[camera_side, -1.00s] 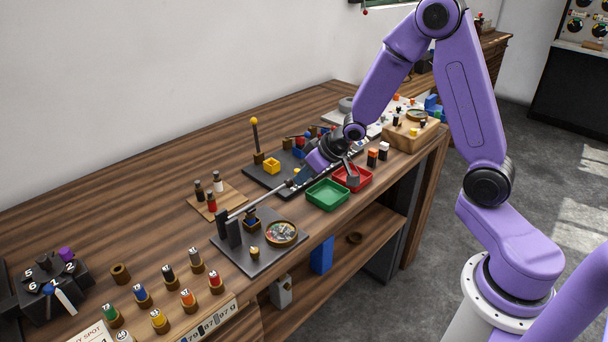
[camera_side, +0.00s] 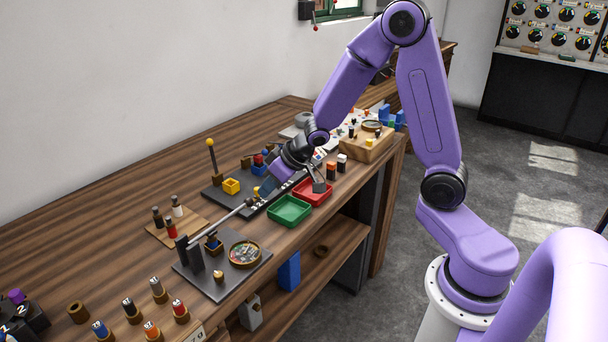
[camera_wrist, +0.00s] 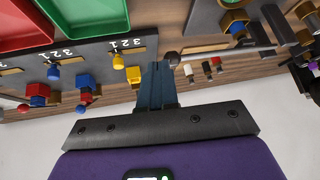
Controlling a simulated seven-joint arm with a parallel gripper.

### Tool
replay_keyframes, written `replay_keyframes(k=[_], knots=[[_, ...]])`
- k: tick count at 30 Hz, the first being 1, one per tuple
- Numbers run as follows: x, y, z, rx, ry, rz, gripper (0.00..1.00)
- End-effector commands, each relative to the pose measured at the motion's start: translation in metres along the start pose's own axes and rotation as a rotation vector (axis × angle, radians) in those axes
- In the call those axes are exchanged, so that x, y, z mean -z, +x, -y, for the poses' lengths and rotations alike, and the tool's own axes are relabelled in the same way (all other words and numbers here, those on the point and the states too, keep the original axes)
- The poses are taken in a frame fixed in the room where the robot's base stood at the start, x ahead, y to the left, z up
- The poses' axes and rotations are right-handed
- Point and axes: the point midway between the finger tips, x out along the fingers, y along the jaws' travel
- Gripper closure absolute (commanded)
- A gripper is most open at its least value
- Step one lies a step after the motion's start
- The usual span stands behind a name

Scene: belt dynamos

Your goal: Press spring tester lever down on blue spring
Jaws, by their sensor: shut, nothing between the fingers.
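The spring tester is a dark base plate (camera_side: 222,282) with two upright posts, a dial and a long grey lever (camera_side: 222,222). The lever slopes up from the posts toward my gripper. A small brass holder with a blue part, seemingly the blue spring (camera_side: 213,243), stands beside the posts under the lever; it also shows in the wrist view (camera_wrist: 237,28). My gripper (camera_side: 262,190) is shut and empty at the lever's free end. In the wrist view its fingertips (camera_wrist: 158,66) are close to the lever's dark knob (camera_wrist: 174,58); I cannot tell whether they touch.
A green tray (camera_side: 289,211) and a red tray (camera_side: 313,192) lie right of the lever. A wooden board with several small pieces (camera_side: 178,226) stands behind the posts. The bench's left rear is clear.

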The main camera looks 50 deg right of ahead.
Motion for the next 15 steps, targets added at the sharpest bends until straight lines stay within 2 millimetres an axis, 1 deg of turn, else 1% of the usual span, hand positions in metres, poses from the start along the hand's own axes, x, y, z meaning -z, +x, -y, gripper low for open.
replay_keyframes(k=[3, 6, 15], knots=[[0.002, -0.012, -0.002, -0.005, 0.001, -0.007, 1.00], [-0.008, -0.022, -0.016, -0.006, 0.005, -0.006, 1.00], [-0.031, -0.048, -0.048, -0.006, 0.006, -0.008, 1.00]])
